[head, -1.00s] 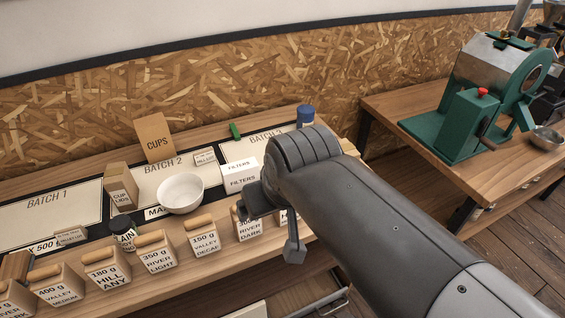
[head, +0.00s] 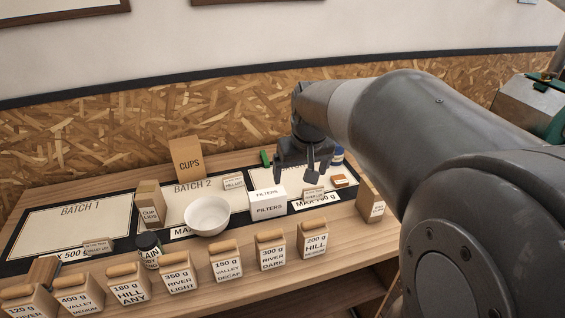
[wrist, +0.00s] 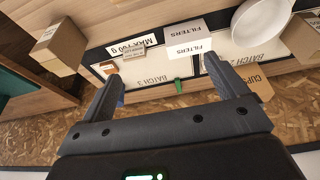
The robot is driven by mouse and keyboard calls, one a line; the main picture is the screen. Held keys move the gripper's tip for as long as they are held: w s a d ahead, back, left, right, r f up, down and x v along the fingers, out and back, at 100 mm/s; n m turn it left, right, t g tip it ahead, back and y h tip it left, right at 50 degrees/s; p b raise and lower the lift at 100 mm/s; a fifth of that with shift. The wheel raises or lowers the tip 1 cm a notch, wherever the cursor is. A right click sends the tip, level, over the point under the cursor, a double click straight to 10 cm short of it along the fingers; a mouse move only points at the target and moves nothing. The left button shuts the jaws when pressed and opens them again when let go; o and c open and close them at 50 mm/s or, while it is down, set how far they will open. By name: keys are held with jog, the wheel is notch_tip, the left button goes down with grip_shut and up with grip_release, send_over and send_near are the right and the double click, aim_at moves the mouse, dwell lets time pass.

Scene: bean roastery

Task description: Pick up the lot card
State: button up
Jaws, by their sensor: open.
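Small tan cards with fine print I cannot read stand on the batch mats. One card (head: 314,193) is at the front of the Batch 3 mat, and it also shows in the wrist view (wrist: 132,53). Another card (head: 233,181) is on the Batch 2 mat, and a third card (head: 98,246) is at the front of the Batch 1 mat. I cannot tell which is the lot card. My gripper (head: 296,172) is open and empty above the Batch 3 mat. In the wrist view the Batch 3 card lies ahead of its fingers (wrist: 163,70), toward the left one.
A white FILTERS box (head: 268,206) stands close left of the Batch 3 card. A small orange-brown item (head: 340,181) lies to the card's right. A white bowl (head: 207,216), a CUPS bag (head: 187,158) and a front row of labelled bean boxes (head: 272,251) crowd the bench.

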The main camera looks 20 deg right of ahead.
jog(key=w+d+f+g, duration=0.1)
jog(key=w+d+f, duration=0.35)
jog(key=w, duration=0.25)
send_near(313, 188)
jog(key=w, duration=0.1)
jog(key=shift+g, duration=0.4)
jog(key=f, duration=0.3)
jog(key=w+f, duration=0.1)
jog(key=f, duration=0.6)
jog(key=shift+w+d+f, duration=0.15)
jog(key=shift+w+d, duration=0.1)
jog(key=shift+d, duration=0.05)
jog(key=shift+c, duration=0.5)
jog(key=c, duration=1)
jog(key=shift+o, duration=0.2)
notch_tip(313, 188, up, 10)
jog(key=shift+r, duration=0.1)
